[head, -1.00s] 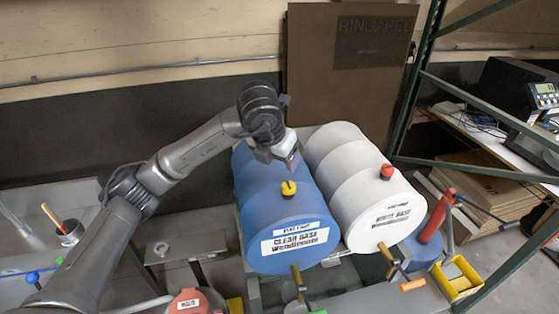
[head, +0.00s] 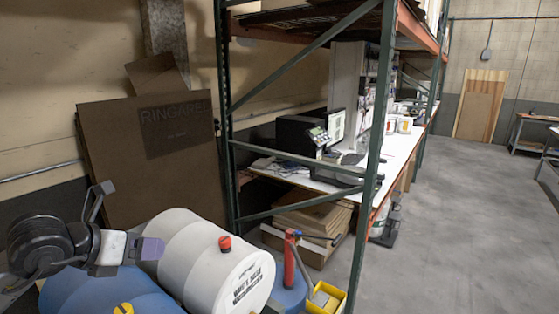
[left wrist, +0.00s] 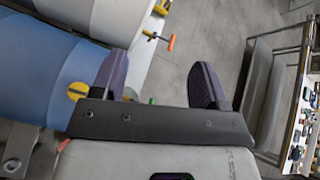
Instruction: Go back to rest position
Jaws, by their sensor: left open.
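My left gripper (head: 125,221) is at the lower left of the head view, above the drums. Its two fingers are spread, with nothing between them. In the left wrist view the open fingers (left wrist: 160,78) show against the grey floor. The blue drum (head: 98,293) lies on its side below it, with a yellow cap (head: 124,309). The white drum (head: 200,257) with a red cap (head: 225,242) lies to the right of it. Both drums also show at the left of the wrist view. My right gripper is out of view.
A green-posted rack (head: 367,170) stands right of the drums, with a long white bench (head: 385,165) behind. A red cylinder (head: 289,262) and a yellow bin (head: 326,298) are near the white drum. Open grey floor (head: 450,220) lies to the right.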

